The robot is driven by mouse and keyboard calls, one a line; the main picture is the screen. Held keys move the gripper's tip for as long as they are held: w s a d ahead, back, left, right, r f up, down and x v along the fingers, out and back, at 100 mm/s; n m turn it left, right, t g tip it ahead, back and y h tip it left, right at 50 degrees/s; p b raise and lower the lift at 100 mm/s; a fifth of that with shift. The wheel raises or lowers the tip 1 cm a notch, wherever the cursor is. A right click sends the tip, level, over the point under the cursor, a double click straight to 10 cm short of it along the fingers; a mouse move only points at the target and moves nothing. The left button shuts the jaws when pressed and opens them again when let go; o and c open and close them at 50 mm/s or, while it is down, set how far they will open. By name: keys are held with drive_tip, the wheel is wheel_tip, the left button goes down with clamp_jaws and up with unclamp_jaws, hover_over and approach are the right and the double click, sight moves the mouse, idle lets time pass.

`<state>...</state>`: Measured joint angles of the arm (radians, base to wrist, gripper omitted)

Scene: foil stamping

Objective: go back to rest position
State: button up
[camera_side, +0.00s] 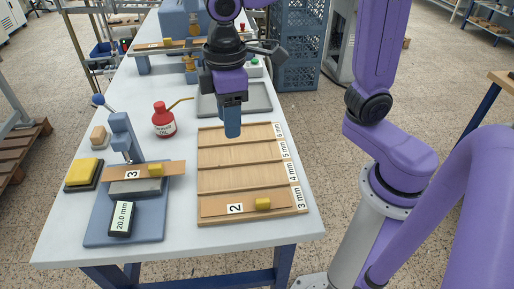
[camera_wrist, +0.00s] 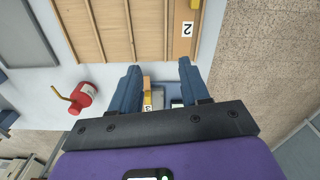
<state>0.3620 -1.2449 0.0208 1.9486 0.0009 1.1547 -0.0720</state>
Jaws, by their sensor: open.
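My gripper (camera_side: 232,122) hangs with its blue fingers pointing down above the far part of the wooden rack (camera_side: 238,160). In the wrist view its two fingers (camera_wrist: 158,82) are spread apart with nothing held between them. A wooden plate marked 2 (camera_side: 222,209), with a yellow block on it, lies in the rack's nearest row, by the 3 mm label. A wooden plate marked 3 (camera_side: 118,174), also with a yellow block, lies on the blue stamping press (camera_side: 97,224) at the left. Plate 3 partly shows beyond the fingers in the wrist view (camera_wrist: 147,85).
A red bottle (camera_side: 163,122) with a long spout stands left of the rack. A grey tray (camera_side: 262,98) lies behind it. A display (camera_side: 121,218) reads 20.0 mm. Blue crates (camera_side: 299,45) stand beyond the table.

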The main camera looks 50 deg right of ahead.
drive_tip(key=s+d+f, duration=0.3)
drive_tip(key=s+d, duration=0.3)
drive_tip(key=s, duration=0.1)
drive_tip(key=s+d+f+n, duration=0.1)
drive_tip(key=s+d+f, duration=0.2)
drive_tip(key=s+d, duration=0.3)
drive_tip(key=shift+s+d+n, duration=0.3)
drive_tip(key=shift+s+d, duration=0.05)
drive_tip(key=shift+s, duration=0.6)
idle(0.7)
